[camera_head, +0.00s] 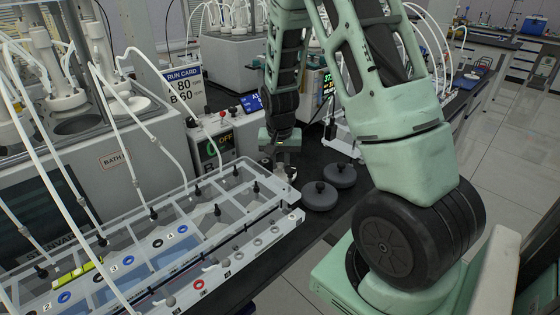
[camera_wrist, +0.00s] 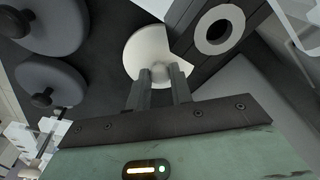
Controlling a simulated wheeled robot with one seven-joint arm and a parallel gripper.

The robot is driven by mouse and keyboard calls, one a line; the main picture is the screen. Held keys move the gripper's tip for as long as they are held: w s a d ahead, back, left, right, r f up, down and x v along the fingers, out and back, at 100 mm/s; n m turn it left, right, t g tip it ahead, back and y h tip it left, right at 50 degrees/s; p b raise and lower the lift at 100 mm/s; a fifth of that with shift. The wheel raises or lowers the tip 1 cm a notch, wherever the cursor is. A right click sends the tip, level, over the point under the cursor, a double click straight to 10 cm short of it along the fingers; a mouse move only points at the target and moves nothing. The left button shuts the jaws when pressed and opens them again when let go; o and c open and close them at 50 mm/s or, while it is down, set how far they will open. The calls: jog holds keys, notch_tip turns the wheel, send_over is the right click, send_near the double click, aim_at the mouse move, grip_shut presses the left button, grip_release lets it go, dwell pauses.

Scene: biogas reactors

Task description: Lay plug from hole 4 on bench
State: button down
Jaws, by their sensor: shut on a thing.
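My gripper (camera_wrist: 160,78) is shut on the small pale knob of a plug. The plug (camera_wrist: 138,52) shows in the wrist view as a pale round disc just beyond the fingertips; part of it is hidden by the fingers. In the head view my gripper (camera_head: 280,164) points down over the dark bench (camera_head: 347,204), between the clear-walled rack and two grey weights.
Two round dark grey weights with knobs (camera_head: 320,197) (camera_head: 340,175) stand right of my gripper. The clear rack (camera_head: 165,240) with numbered positions and tubes is at left front. A control box (camera_head: 212,140) reading OFF stands behind.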

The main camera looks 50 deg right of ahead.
aim_at(280, 177)
jog(key=shift+f, duration=0.1)
jog(key=c, duration=1.2)
grip_release()
jog(key=shift+c, duration=0.2)
